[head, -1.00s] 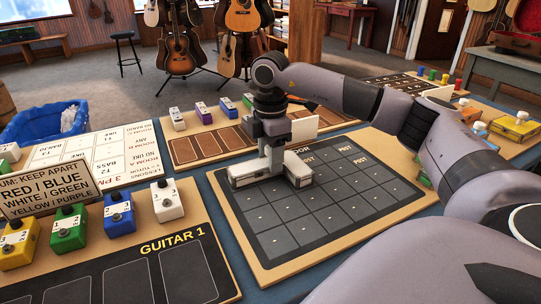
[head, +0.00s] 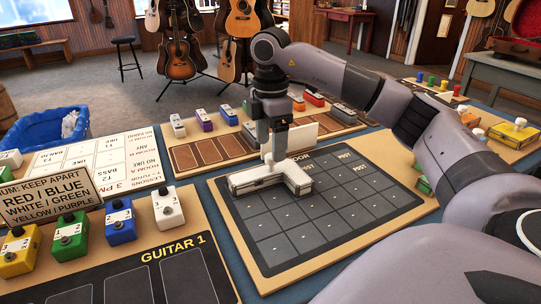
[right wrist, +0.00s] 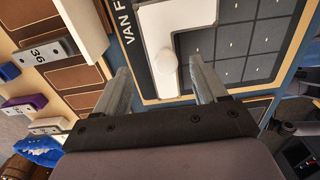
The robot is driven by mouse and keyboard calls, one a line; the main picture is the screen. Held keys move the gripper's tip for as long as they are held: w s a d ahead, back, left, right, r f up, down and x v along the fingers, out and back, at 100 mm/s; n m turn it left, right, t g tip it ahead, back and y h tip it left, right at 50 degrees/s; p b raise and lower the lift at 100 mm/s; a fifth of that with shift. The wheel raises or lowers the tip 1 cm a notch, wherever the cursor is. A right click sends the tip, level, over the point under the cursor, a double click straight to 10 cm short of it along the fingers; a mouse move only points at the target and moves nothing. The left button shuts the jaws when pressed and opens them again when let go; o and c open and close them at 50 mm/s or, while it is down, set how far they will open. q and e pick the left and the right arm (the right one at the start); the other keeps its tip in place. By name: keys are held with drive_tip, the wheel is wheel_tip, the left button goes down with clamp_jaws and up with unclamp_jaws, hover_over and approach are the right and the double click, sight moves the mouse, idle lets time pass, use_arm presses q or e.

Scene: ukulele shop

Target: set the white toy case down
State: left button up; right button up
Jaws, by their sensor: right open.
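The white toy case (head: 252,182) is an L-shaped block lying flat on the far left corner of the dark gridded board (head: 330,215). It also shows in the right wrist view (right wrist: 200,14), with a round white knob on it. My right gripper (head: 272,155) is upright just above the case, open. In the right wrist view its two fingers (right wrist: 158,72) are spread wide with nothing held between them. The knob lies beyond and between the fingertips. The gripper hides part of the case in the head view. My left gripper is not in view.
A brown-celled board (head: 205,152) with several small pedals behind it stands beyond the grid. A white upright card (head: 303,130) stands near the gripper. A sign (head: 45,196) and colored pedals stand at left. Most grid cells are bare.

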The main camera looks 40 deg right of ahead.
wheel_tip(320, 180, up, 6)
drive_tip(key=shift+r+p, duration=0.1)
drive_tip(key=shift+p, duration=0.4)
